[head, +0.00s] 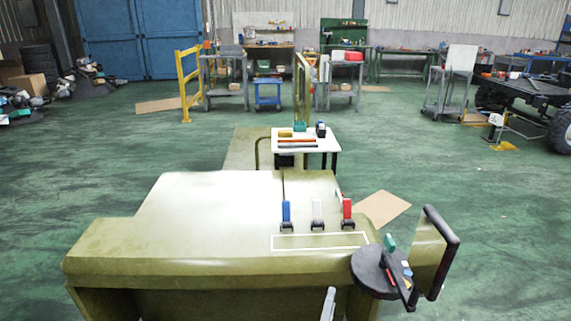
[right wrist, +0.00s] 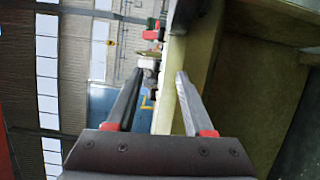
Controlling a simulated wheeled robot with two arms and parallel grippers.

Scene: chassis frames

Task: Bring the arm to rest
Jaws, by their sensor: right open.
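My right gripper (head: 328,303) shows only as a small grey finger at the bottom edge of the head view, in front of the near side of the olive chassis panel (head: 110,240). In the right wrist view my right gripper (right wrist: 160,76) has its two fingers apart, with nothing visible held between them. The olive panel (right wrist: 250,80) is to the right in that view, close beside the right finger. The rest of my right arm is hidden in the head view. My left gripper is not in view.
Clamps with blue (head: 286,211), white (head: 317,210) and red (head: 347,208) handles stand on the panel. A black round disc (head: 370,282) with small coloured pieces is at its right end, near a black handle (head: 446,250). A small white table (head: 307,146) stands beyond. Open green floor lies both sides.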

